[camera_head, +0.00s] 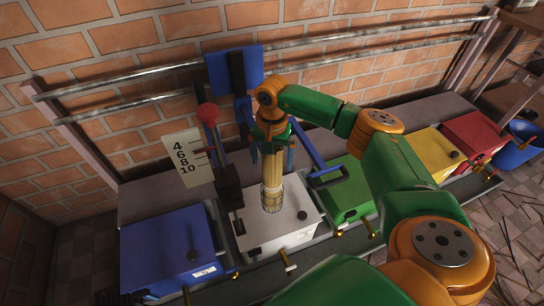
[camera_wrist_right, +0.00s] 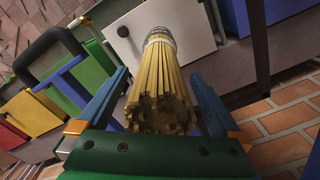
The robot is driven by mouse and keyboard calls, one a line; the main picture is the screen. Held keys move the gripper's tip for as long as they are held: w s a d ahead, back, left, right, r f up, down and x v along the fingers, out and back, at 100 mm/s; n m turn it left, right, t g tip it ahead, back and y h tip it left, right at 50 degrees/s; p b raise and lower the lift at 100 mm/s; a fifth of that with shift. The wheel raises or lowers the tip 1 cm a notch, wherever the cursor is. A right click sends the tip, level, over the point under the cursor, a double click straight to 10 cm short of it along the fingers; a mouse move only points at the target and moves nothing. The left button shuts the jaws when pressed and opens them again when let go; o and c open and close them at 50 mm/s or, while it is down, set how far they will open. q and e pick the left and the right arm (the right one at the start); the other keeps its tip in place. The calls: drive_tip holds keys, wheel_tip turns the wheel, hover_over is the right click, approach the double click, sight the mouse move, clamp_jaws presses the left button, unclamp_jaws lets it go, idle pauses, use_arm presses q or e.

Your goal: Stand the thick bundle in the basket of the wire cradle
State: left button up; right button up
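The thick bundle (camera_head: 272,165) of tan sticks stands about upright over the white box in the head view. Its lower end is inside the grey wire basket of the cradle (camera_head: 271,199), on the white box's top. In the right wrist view the bundle (camera_wrist_right: 163,90) points away from me, with the wire basket (camera_wrist_right: 159,34) around its far end. My right gripper (camera_head: 272,155) is above the basket, with its blue fingers on either side of the bundle. A gap shows between each finger and the sticks, so it is open. My left gripper is not in view.
A blue box (camera_head: 168,250) stands left of the white box (camera_head: 287,236). Green (camera_head: 350,190), yellow (camera_head: 430,150) and red (camera_head: 474,137) boxes stand to the right. A red-knobbed lever (camera_head: 208,114) and a number card (camera_head: 188,158) are close on the left. Rails and a brick wall lie behind.

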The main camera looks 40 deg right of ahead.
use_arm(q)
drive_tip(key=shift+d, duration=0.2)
use_arm(e)
wheel_tip(320, 180, up, 6)
drive_tip(key=shift+r+p, duration=0.15)
drive_tip(key=shift+p, duration=0.5)
drive_tip(key=shift+r, duration=0.45)
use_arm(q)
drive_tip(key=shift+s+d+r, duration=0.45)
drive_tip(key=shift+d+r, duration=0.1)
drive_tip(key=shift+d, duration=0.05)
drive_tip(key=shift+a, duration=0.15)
